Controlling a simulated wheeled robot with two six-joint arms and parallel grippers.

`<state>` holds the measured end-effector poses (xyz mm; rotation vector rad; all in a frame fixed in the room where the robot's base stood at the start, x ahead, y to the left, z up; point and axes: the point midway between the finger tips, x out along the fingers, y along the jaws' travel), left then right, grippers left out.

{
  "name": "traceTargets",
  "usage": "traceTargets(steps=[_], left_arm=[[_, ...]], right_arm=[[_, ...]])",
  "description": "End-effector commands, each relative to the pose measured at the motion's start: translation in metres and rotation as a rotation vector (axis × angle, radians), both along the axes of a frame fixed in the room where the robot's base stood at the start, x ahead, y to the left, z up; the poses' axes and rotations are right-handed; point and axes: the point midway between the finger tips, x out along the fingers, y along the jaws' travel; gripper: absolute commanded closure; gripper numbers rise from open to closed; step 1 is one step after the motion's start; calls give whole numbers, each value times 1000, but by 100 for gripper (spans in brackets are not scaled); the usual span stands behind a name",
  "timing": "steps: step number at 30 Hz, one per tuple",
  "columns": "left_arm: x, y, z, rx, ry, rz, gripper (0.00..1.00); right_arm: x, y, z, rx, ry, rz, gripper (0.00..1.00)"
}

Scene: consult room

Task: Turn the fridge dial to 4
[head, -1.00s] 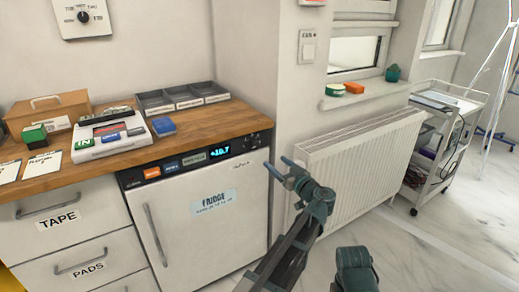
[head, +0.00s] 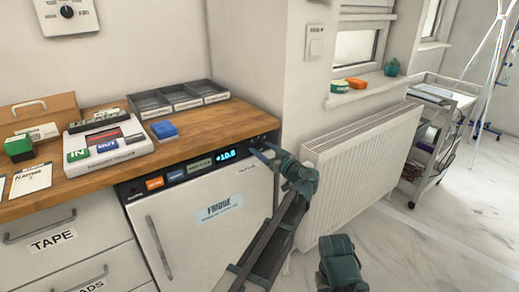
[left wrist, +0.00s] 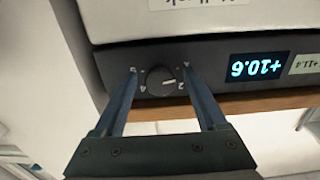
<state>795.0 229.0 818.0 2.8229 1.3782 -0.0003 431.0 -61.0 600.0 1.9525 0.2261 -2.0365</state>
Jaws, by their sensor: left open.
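The fridge dial (left wrist: 161,80) is a dark round knob on the black control panel, with small figures around it. In the left wrist view, the panel appears upside down. The dial's light mark points right in that view, roughly toward the 2; the 4 is at its lower left. My left gripper (left wrist: 160,73) is open, one finger on each side of the dial, with gaps visible. In the head view my left gripper (head: 261,151) is at the right end of the fridge (head: 205,240) panel and largely hides the dial.
The lit display (head: 226,154) reads about +10.6. A white radiator (head: 360,165) stands close to the right of my arm.

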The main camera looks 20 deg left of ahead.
Motion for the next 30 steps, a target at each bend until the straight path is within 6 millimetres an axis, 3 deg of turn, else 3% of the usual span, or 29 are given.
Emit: traceTargets(steps=[4,16,30], left_arm=[[0,0,0,0,0,0,28],[0,0,0,0,0,0,100],[-1,0,0,68,87,0,100]], right_arm=[[0,0,0,0,0,0,50],[0,0,0,0,0,0,50],[0,0,0,0,0,0,50]])
